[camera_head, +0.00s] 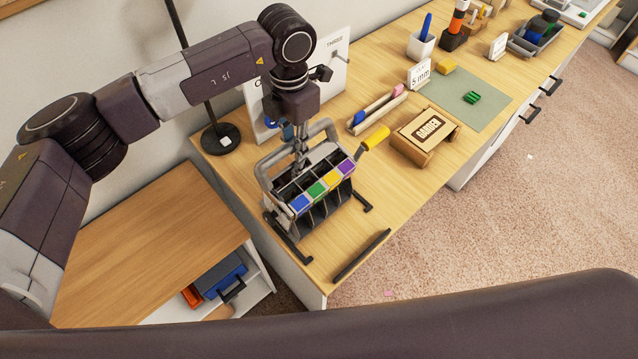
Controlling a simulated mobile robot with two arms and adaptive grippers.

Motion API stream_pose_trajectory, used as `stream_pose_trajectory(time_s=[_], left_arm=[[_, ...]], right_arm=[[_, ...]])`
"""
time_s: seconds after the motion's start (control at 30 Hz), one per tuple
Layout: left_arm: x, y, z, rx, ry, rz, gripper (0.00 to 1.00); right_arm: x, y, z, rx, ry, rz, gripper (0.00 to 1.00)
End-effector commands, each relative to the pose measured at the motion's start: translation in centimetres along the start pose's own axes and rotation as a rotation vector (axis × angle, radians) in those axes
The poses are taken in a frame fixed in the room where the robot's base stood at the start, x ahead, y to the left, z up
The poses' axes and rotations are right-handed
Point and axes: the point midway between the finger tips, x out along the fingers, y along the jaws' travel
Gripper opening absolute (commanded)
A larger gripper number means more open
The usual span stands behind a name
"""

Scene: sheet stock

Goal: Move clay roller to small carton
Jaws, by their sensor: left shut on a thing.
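A grey-framed rack (318,213) with blue, green, yellow and purple labels stands near the desk's front left corner. My left gripper (301,157) points down at the rack's top and is shut around its grey carrying handle (272,158), as far as I can tell. My right gripper is not in view.
A green mat (490,112) with a green piece lies beyond the carton. A pen tray (377,111), a "5 mm" sign (419,76) and a white pen cup (420,46) stand along the back. A black bar (361,256) lies at the front edge.

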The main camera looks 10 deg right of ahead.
Motion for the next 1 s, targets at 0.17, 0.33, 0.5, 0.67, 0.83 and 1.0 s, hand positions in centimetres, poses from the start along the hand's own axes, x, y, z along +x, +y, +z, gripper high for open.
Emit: stream_pose_trajectory(time_s=[0.17, 0.33, 0.5, 0.67, 0.83, 1.0], left_arm=[[-1.2, -0.1, 0.3, 0.002, -0.011, -0.002, 0.00], [-1.9, -0.2, 0.3, 0.002, -0.012, -0.002, 0.00], [-2.5, -0.2, 0.4, 0.003, -0.012, -0.003, 0.00], [-3.1, -0.2, 0.3, 0.002, -0.012, -0.003, 0.00], [-3.7, -0.2, 0.3, 0.002, -0.013, -0.003, 0.00], [-4.3, -0.2, 0.4, 0.002, -0.013, -0.003, 0.00]], right_arm=[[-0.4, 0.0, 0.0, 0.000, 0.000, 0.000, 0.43], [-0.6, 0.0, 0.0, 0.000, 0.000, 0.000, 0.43], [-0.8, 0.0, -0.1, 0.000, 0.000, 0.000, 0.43], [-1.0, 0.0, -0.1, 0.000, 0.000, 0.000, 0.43], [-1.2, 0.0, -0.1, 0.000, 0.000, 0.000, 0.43], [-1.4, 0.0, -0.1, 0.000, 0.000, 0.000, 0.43]])
